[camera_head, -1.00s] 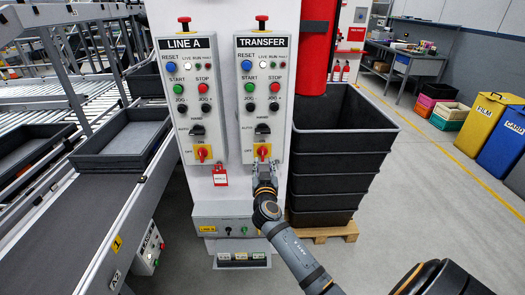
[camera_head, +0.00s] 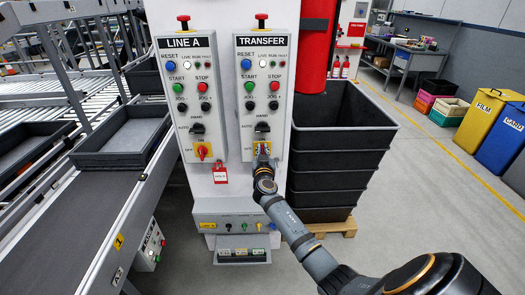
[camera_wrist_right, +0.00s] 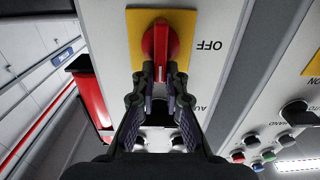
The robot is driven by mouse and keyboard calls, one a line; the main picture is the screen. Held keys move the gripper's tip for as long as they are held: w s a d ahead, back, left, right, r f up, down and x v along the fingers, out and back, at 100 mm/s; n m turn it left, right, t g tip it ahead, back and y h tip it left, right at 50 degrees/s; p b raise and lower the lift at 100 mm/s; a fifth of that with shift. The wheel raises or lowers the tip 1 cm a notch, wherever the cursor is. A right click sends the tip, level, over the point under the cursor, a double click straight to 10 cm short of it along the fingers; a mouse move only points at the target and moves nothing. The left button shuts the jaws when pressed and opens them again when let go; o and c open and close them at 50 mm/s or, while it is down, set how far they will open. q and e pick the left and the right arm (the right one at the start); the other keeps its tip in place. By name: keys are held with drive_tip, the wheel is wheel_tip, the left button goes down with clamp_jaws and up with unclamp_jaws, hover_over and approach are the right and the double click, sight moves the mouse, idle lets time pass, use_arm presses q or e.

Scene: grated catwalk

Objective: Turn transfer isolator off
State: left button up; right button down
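The TRANSFER panel (camera_head: 277,115) is on the white post. Its isolator has a yellow plate (camera_wrist_right: 187,30) and a red handle (camera_wrist_right: 160,42). My right gripper (camera_head: 263,151) is at the isolator and hides most of it in the head view. In the right wrist view, which shows the panel upside down, the fingers (camera_wrist_right: 161,85) stand close on both sides of the handle and appear closed on it. The handle lies nearly along the picture's vertical, with the OFF label (camera_wrist_right: 208,45) to its side. My left gripper is out of view.
The LINE A panel (camera_head: 186,110), with a similar red isolator handle (camera_head: 203,151), is just left. A red tag (camera_head: 220,175) hangs between the panels. Stacked black crates (camera_head: 335,150) stand right of the post, and a conveyor (camera_head: 110,195) runs on the left.

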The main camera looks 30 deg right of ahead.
idle(0.4)
drive_tip(key=shift+w+a+f+n+b, duration=0.1)
drive_tip(key=shift+a+f+n+b, duration=0.05)
drive_tip(key=shift+n+b, duration=0.4)
drive_tip(key=n+b, duration=0.1)
drive_tip(key=n, duration=0.2)
drive_tip(key=a+f+n+b, duration=0.1)
drive_tip(key=n, duration=0.3)
drive_tip(key=w+n+b, duration=0.1)
drive_tip(key=n, duration=0.3)
drive_tip(key=shift+a+f+n, duration=0.15)
drive_tip(key=shift+a+n, duration=0.1)
drive_tip(key=shift+a, duration=0.1)
drive_tip(key=shift+a+f+n, duration=0.1)
drive_tip(key=shift+f+n, duration=0.2)
drive_tip(key=shift+n, duration=1)
drive_tip(key=shift+f+n, duration=0.25)
drive_tip(key=shift+n, duration=1.05)
drive_tip(key=c, duration=1.4)
unclamp_jaws()
